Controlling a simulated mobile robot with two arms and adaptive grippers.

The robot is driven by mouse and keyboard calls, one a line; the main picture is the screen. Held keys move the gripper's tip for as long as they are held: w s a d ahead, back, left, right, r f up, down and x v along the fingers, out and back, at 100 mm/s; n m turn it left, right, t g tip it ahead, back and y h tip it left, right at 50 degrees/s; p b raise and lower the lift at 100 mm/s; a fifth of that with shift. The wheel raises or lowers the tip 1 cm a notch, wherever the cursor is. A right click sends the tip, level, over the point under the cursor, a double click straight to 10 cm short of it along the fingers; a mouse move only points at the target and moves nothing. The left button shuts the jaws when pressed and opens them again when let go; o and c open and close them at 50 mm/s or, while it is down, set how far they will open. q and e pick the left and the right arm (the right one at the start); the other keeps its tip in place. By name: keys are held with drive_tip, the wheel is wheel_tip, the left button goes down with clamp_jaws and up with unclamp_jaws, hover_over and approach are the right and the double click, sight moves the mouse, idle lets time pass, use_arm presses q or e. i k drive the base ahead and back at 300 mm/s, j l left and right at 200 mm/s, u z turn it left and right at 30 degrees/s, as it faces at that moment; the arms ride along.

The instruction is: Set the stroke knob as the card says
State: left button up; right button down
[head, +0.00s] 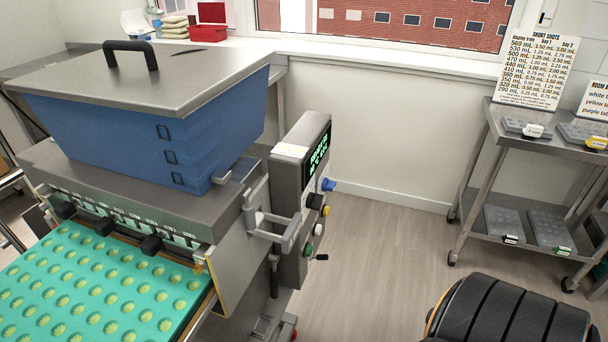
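The depositor's control box (301,200) stands at the right end of the machine. Its right side carries a blue knob (328,185), a black knob (315,201) with a yellow part beside it, and a white and a green control lower down. I cannot tell which is the stroke knob; no setting is readable. Green digits glow on the dark display (318,154), too oblique to read surely. Neither gripper is in view.
The blue hopper (150,118) with a steel lid fills the left, above a teal mold tray (92,285). The floor (385,255) between machine and cart is clear.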

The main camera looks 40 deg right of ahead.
sight(327, 185)
drive_tip(key=l+u, duration=0.25)
drive_tip(key=l, duration=0.3)
drive_tip(key=l+u, duration=0.25)
drive_tip(key=l, duration=0.35)
drive_tip(key=k+l+u, duration=0.25)
drive_tip(key=l, duration=0.3)
drive_tip(key=i, duration=0.1)
